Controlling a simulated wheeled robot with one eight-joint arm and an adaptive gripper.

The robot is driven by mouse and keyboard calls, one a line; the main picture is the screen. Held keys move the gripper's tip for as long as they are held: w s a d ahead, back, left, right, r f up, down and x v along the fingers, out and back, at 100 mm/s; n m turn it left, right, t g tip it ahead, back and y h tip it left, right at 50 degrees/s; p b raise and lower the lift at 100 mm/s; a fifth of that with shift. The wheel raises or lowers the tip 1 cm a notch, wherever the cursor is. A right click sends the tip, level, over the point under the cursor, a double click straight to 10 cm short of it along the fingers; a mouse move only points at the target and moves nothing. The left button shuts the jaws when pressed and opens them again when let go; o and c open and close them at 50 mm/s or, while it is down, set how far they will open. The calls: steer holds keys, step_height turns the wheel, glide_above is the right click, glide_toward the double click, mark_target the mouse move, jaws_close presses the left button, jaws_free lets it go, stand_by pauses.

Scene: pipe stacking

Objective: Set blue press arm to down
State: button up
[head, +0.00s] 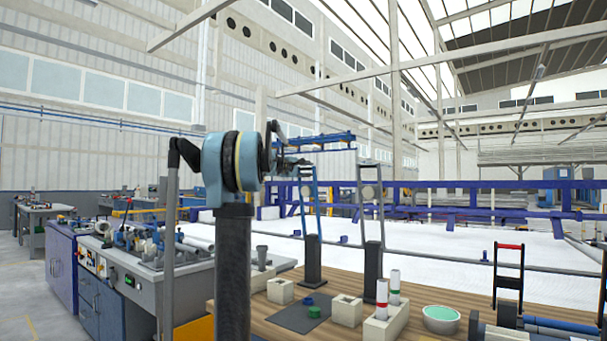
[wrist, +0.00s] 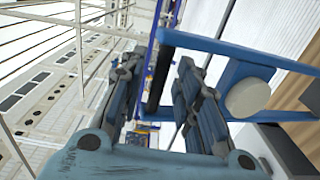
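The blue press arm (head: 303,207) stands upright on a dark base (head: 313,262) at the back of the wooden table, in the head view. In the wrist view its blue frame (wrist: 215,44) fills the upper right, with a black grip bar and a pale round disc (wrist: 248,97). My gripper (head: 290,161) is at the top end of the blue arm. The wrist view shows its fingers (wrist: 158,62) apart, with the black grip bar in the gap between them. I cannot tell whether either finger touches the bar.
A grey press arm (head: 379,205) stands upright just right of the blue one. A red-topped frame (head: 509,268) is farther right. Cream blocks (head: 347,310), red- and green-banded pipes, a dark mat (head: 297,318) and a green bowl (head: 441,320) occupy the table front.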

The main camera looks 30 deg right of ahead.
steer(key=shift+w+d, duration=0.1)
steer(key=shift+d, duration=0.1)
jaws_close()
